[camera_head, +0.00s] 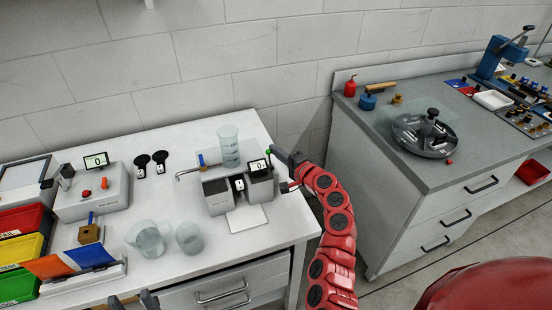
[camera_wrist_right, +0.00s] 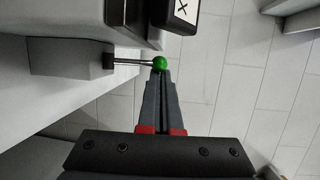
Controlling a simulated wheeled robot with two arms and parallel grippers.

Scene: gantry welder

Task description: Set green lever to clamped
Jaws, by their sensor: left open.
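The green lever is a thin metal rod with a green ball knob (camera_wrist_right: 160,63). In the right wrist view it sticks out sideways from a grey block (camera_wrist_right: 70,58). In the head view the green knob (camera_head: 267,151) shows at the upper right of the grey welder-like device (camera_head: 217,197). My right gripper (camera_wrist_right: 163,76) has its fingers together, with the tips right at the knob. The knob does not look enclosed between them; contact is unclear. In the head view my right gripper (camera_head: 279,153) is just right of the knob. My left gripper (camera_head: 132,301) is open and empty at the bottom edge.
A beaker (camera_head: 228,146) stands behind the device. A jug (camera_head: 147,240) and a cup (camera_head: 189,238) stand in front-left of it. A boxed unit with a display (camera_head: 92,195) and coloured bins (camera_head: 22,250) are at left. A grey cabinet (camera_head: 400,190) stands right, across a floor gap.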

